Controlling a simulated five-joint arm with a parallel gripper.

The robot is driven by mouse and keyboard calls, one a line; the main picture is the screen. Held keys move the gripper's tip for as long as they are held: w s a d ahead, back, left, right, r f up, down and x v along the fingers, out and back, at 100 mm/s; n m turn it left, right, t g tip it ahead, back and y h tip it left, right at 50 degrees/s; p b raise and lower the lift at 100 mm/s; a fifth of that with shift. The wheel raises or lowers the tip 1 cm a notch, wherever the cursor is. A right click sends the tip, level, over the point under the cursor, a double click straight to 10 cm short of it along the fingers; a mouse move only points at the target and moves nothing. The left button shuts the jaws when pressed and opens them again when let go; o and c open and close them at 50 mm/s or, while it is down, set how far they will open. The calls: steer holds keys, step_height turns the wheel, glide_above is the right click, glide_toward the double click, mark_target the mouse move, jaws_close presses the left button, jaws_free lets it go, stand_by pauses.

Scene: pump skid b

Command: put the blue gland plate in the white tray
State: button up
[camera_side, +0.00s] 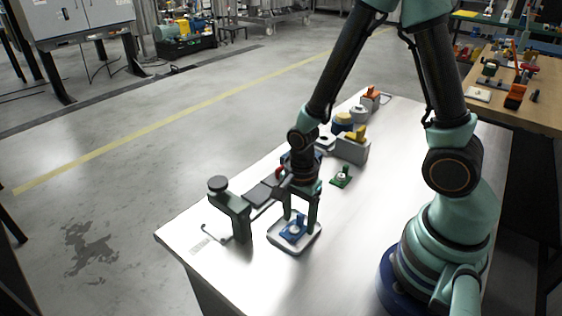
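The blue gland plate (293,231) is at the white tray (281,246), over its floor and inside its rim as seen from this side. My gripper (300,222) points down over the tray. Its two dark green fingers are apart, with their tips at the sides of the blue plate. I cannot tell whether the fingers touch the plate or whether the plate rests fully on the tray floor.
A dark green clamp stand (235,212) with a round knob stands close left of the tray. A small green part (341,177) lies behind to the right. A grey block (352,149) and other parts stand farther back. The table right of the tray is clear.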

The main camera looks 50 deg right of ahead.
step_height(320, 180, up, 12)
step_height(320, 180, up, 7)
steer(key=n+t, duration=0.3)
steer(key=n, duration=0.6)
glide_above(299, 215)
steer(key=shift+w+d+r+n+t, duration=0.1)
steer(key=shift+d+r+n+t, duration=0.3)
steer(key=shift+r+n, duration=0.8)
steer(key=shift+s+d+r+n+t, duration=0.15)
steer(key=shift+r+n+t, duration=0.35)
steer(key=shift+n, duration=1.3)
steer(key=shift+w+d+r+n+t, duration=0.15)
steer(key=shift+d+r+n+t, duration=0.25)
steer(key=shift+r+n, duration=0.8)
steer(key=shift+f+n, duration=0.3)
